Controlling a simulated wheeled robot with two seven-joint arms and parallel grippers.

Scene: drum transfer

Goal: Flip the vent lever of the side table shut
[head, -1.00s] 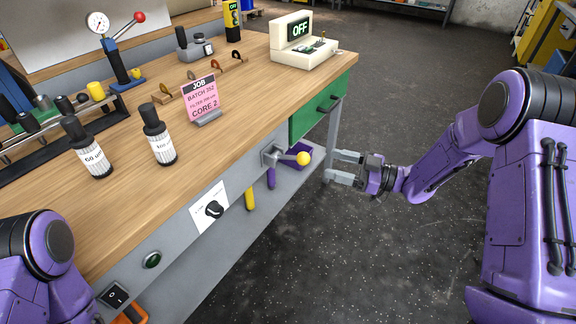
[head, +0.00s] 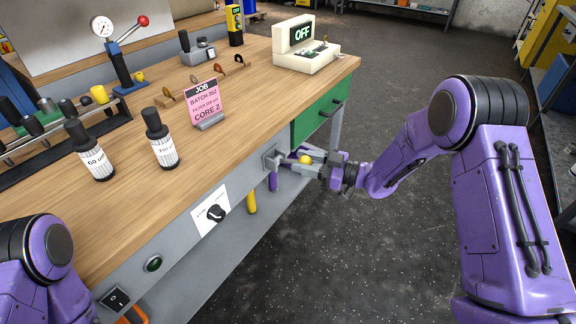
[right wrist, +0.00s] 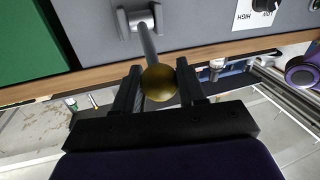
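The vent lever is a grey metal arm with a yellow ball knob (head: 305,159), on a bracket on the side table's front apron, left of the green drawer. The lever sticks out from the apron. In the right wrist view the ball (right wrist: 160,84) sits between my fingers and its rod runs up to the bracket (right wrist: 138,19). My right gripper (head: 308,162) is open, with one finger on each side of the ball. The fingers look close to the ball; I cannot tell whether either touches. My left gripper is out of view.
A dial (head: 216,213) on a white plate, a green button (head: 153,263) and a black switch (head: 115,298) sit along the apron. The green drawer (head: 318,117) is beside the lever. Bottles and a pink job card (head: 204,103) stand on the table.

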